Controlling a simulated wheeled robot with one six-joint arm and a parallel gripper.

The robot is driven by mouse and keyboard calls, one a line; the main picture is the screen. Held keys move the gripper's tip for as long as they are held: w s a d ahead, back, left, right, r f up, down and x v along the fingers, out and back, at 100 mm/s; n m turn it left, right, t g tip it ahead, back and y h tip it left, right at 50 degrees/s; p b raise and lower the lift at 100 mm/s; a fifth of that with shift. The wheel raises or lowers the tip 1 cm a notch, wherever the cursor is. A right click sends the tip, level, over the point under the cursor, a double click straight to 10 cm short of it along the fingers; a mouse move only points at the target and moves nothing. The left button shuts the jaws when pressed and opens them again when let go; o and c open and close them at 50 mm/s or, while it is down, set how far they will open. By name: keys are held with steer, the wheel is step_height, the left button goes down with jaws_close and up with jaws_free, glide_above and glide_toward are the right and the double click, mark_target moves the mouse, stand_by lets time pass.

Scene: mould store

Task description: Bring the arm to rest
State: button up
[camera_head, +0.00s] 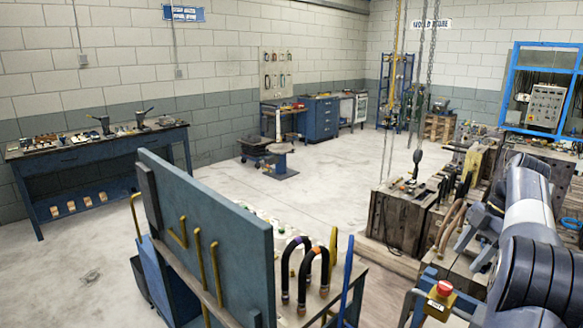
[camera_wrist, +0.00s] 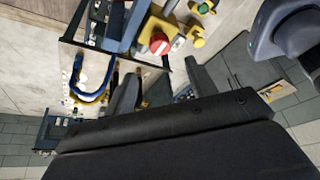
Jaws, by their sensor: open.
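My arm (camera_head: 528,232) stands at the right edge of the head view, its grey and white links folded close to the camera. My gripper is not seen in the head view. In the wrist view my gripper (camera_wrist: 163,88) shows as a broad dark body across the bottom, with two dark fingers standing apart beyond it. It is open, and nothing is seen between the fingers.
A cart with a blue upright panel (camera_head: 215,240) and black hooped handles (camera_head: 305,270) stands in front. Wooden crates with tools (camera_head: 405,215) stand near the arm. Chains (camera_head: 395,90) hang behind them. A blue workbench (camera_head: 95,155) lines the left wall.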

mark_target(447, 285)
steer(key=x, duration=0.9)
steer(key=p+v, duration=0.1)
steer(key=v, duration=1)
steer(key=b+x, duration=0.1)
steer(key=x, duration=1)
steer(key=shift+f, duration=0.15)
steer(key=m+t+b, duration=0.1)
steer(key=m, duration=0.1)
steer(key=m+b, duration=0.1)
steer(key=m, duration=0.1)
steer(key=shift+s+m+t, duration=0.2)
steer(key=shift+m+t, duration=0.2)
steer(key=m+b, duration=0.1)
steer(key=m, duration=0.1)
steer(key=m+t+h+b, duration=0.1)
steer(key=m, duration=0.1)
steer(key=shift+a+h, duration=0.1)
steer(key=shift+h, duration=0.2)
steer(key=m+t+h+b, duration=0.1)
steer(key=m, duration=0.3)
steer(key=shift+s+a+m+b, duration=0.1)
steer(key=shift+m+b, duration=0.2)
steer(key=shift+m, duration=0.1)
steer(key=shift+a+m+h+b, duration=0.15)
steer(key=shift+m+h+b, duration=0.7)
steer(key=shift+m, duration=1.35)
